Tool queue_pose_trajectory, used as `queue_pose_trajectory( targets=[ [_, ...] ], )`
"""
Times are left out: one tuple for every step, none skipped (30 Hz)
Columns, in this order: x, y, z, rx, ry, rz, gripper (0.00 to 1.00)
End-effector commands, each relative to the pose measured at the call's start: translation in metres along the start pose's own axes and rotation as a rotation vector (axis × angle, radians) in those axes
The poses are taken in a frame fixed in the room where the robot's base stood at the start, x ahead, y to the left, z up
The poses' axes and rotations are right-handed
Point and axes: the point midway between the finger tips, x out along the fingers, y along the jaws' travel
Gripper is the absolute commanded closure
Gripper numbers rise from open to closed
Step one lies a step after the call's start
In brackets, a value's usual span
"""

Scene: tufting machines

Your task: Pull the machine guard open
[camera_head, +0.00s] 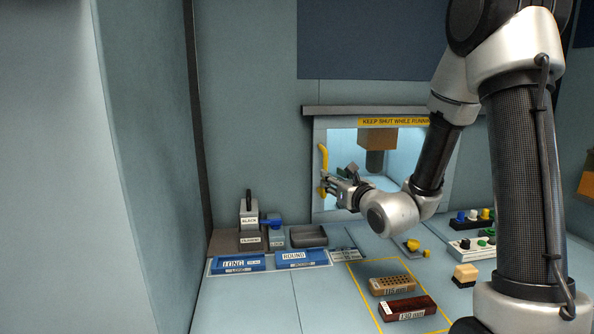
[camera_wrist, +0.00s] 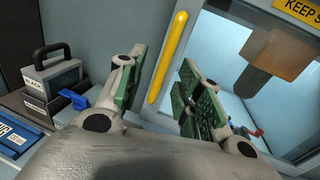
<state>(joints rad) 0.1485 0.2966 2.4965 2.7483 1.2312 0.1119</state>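The machine guard (camera_head: 319,204) is a framed clear panel with a yellow label reading "KEEP SHUT WHILE RUNNING", partly hidden by my arm. It looks closed. Its yellow vertical handle (camera_head: 323,168) is on the left side of the frame. In the wrist view the handle (camera_wrist: 167,57) stands upright at a slant, seen between my two fingers and beyond them. My gripper (camera_head: 347,180) is just right of the handle's lower part in the head view. In the wrist view my gripper (camera_wrist: 157,90) has its green-padded fingers spread apart, with nothing held between them.
Left of the guard stand a grey handled box (camera_head: 249,220), a dark tray (camera_head: 308,237) and blue bins (camera_head: 303,258). Button boxes (camera_head: 472,245) are at right.

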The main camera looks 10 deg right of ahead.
Motion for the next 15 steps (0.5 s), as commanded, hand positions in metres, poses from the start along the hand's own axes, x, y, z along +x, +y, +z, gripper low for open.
queue_pose_trajectory(
  targets=[
    [0.002, -0.004, 0.002, 0.009, -0.007, -0.019, 0.65],
    [0.004, -0.006, 0.003, 0.014, -0.01, -0.026, 0.65],
    [0.008, -0.007, 0.005, 0.019, -0.016, -0.03, 0.65],
    [0.011, -0.007, 0.005, 0.022, -0.018, -0.028, 0.65],
    [0.014, -0.007, 0.004, 0.023, -0.016, -0.027, 0.65],
    [0.021, -0.007, 0.004, 0.023, -0.016, -0.026, 0.65],
    [0.026, -0.007, 0.005, 0.023, -0.016, -0.026, 0.65],
    [0.031, -0.006, 0.005, 0.023, -0.017, -0.025, 0.65],
    [0.038, -0.007, 0.005, 0.023, -0.017, -0.025, 0.65],
    [0.044, -0.007, 0.005, 0.023, -0.016, -0.025, 0.65],
    [0.049, -0.007, 0.005, 0.022, -0.016, -0.025, 0.65],
    [0.055, -0.007, 0.005, 0.022, -0.017, -0.025, 0.65],
    [0.059, -0.007, 0.005, 0.022, -0.017, -0.025, 0.65],
    [0.063, -0.007, 0.005, 0.022, -0.015, -0.025, 0.65],
    [0.068, -0.007, 0.005, 0.022, -0.016, -0.025, 0.65]
  ],
)
